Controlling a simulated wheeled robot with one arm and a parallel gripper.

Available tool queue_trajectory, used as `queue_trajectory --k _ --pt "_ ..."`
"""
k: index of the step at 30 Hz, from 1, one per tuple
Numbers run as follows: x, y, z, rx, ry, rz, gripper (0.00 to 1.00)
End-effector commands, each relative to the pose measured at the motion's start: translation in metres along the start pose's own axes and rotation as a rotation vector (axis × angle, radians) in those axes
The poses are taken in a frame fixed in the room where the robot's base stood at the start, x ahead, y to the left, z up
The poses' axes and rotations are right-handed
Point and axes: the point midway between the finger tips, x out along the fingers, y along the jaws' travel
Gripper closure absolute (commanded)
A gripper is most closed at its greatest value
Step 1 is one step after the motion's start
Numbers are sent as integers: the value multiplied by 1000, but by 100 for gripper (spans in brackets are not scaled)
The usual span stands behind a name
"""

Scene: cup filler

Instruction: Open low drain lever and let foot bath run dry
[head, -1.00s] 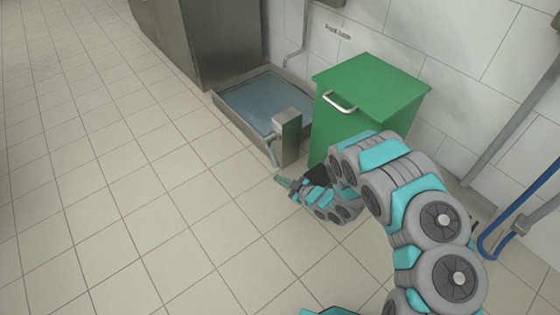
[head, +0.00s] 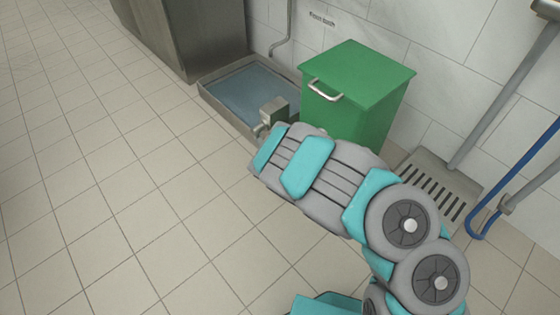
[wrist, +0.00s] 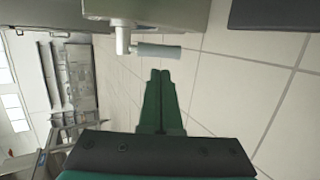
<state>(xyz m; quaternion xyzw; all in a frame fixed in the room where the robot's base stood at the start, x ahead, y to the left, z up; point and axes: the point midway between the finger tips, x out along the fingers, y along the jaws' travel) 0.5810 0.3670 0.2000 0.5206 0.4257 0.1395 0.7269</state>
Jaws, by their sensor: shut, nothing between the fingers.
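The foot bath (head: 212,94) is a shallow steel tray on the floor, and bluish water shows in it. A grey metal drain box (head: 274,108) stands at its near corner. The drain lever shows in the wrist view with a pale grey-green cylindrical grip (wrist: 160,51) on a metal valve stub (wrist: 122,38). My gripper (wrist: 160,73) is shut and empty, its green fingertips just below the grip in the picture, with a small gap showing. In the head view my arm hides the gripper and most of the lever.
A green bin (head: 358,85) with a metal handle stands right of the drain box, close to it. A steel cabinet (head: 190,35) is behind the bath. Tiled floor at left is clear.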

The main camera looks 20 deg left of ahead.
Motion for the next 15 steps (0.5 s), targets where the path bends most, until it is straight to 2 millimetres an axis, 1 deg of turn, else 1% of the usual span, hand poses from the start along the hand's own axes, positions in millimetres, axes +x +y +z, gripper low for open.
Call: queue_trajectory --k 1,3,13,15 --pt "8 1 -1 2 3 5 100" --pt "18 -1 -1 5 2 1 100" --pt "61 1 -1 4 3 6 100" --pt "69 -2 -1 5 2 1 100"
